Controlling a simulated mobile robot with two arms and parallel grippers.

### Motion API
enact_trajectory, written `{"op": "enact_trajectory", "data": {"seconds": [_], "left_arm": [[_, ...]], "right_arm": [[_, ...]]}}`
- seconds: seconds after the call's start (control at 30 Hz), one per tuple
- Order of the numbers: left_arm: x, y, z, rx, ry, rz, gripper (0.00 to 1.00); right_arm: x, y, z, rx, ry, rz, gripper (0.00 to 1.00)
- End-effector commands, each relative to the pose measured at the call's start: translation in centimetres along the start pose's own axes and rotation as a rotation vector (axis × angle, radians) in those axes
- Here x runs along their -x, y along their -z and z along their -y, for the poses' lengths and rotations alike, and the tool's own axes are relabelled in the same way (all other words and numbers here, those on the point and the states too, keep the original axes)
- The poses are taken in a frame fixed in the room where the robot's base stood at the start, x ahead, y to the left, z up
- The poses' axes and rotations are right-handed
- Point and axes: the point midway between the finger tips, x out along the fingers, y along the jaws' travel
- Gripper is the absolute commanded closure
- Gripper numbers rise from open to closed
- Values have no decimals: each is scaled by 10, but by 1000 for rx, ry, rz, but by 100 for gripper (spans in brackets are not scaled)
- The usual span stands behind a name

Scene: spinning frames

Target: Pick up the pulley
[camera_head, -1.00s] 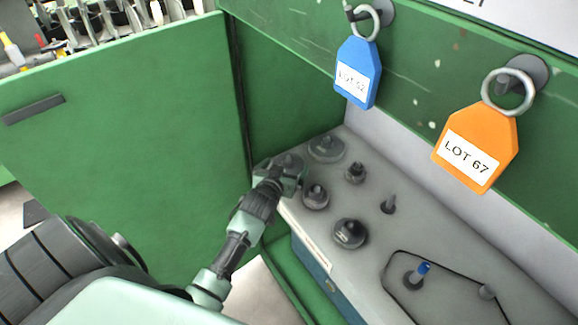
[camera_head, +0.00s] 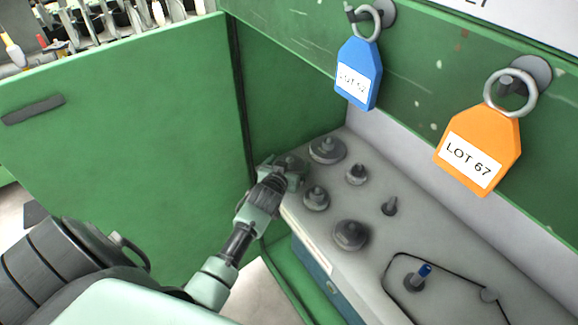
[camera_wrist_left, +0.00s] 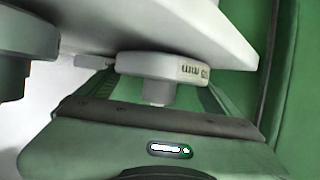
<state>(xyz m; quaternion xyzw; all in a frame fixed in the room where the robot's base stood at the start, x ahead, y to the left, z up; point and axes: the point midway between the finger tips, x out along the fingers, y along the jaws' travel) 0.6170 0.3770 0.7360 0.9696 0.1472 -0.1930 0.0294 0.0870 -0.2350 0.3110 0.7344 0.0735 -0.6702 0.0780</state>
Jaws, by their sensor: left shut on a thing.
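Several dark grey pulleys sit on a grey worktop. One pulley (camera_head: 291,161) is at the worktop's left end, partly hidden behind my left gripper (camera_head: 288,172). In the left wrist view that pulley (camera_wrist_left: 163,67) lies between the two fingers of the gripper (camera_wrist_left: 155,84), with a stub toward the palm and marks on its rim. The gripper is shut on it, and it looks to be at the worktop surface; I cannot tell whether it touches. Other pulleys (camera_head: 327,150) (camera_head: 316,198) (camera_head: 350,235) stand close by. My right gripper is out of view.
The grey worktop (camera_head: 440,243) also carries a smaller stepped part (camera_head: 357,174), a peg (camera_head: 389,206) and a blue-tipped peg (camera_head: 419,277) inside a belt loop. Green panels (camera_head: 130,130) rise at the left and back. A blue tag (camera_head: 358,72) and an orange tag (camera_head: 478,150) hang above.

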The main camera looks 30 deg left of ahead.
Motion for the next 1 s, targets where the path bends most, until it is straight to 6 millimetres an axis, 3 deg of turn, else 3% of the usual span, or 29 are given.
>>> {"op": "enact_trajectory", "data": {"seconds": [0.27,0.57,1.0], "left_arm": [[8,22,0,0,-1,-7,72],[28,70,0,0,-1,-9,72],[122,24,0,2,-1,0,72]], "right_arm": [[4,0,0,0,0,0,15],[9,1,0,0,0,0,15],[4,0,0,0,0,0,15]]}}
